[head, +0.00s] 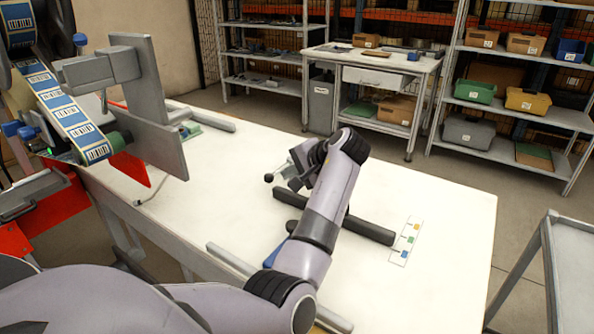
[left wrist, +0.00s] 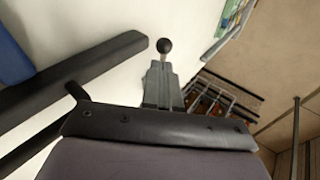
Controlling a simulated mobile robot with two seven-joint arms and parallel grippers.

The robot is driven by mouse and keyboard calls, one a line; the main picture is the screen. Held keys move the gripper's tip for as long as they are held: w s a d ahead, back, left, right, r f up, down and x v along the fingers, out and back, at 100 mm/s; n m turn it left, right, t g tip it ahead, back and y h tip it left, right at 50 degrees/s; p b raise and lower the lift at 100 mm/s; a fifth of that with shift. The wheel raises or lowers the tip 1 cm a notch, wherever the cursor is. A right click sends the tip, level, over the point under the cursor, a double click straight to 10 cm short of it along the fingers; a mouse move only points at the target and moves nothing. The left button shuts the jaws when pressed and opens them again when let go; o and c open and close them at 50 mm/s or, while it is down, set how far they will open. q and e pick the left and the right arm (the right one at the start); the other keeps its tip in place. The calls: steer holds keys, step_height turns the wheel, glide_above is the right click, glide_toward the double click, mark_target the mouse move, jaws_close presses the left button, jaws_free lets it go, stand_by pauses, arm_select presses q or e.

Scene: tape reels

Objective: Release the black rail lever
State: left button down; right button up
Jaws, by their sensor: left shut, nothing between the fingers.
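The black rail (head: 370,229) lies on the white table, partly behind my left forearm. In the left wrist view the rail (left wrist: 75,68) runs across the left side. A round black lever knob (head: 268,177) on a thin stem shows just left of my left gripper (head: 298,172). In the left wrist view the knob (left wrist: 164,45) stands just beyond the grey parts of my gripper (left wrist: 161,82). The gripper is shut with nothing held. Whether it touches the lever, and the lever's base, cannot be made out. My right gripper is out of view.
A tape reel machine with a blue label strip (head: 67,112) and a grey upright plate (head: 140,100) stands at the left. A white card with coloured squares (head: 405,241) lies right of the rail. The white table (head: 440,205) is clear on the right. Shelves stand behind.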

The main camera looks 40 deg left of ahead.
mark_target(272, 179)
arm_select(q)
steer(key=x, duration=0.5)
steer(key=shift+a+f, duration=0.1)
steer(key=shift+a, duration=0.05)
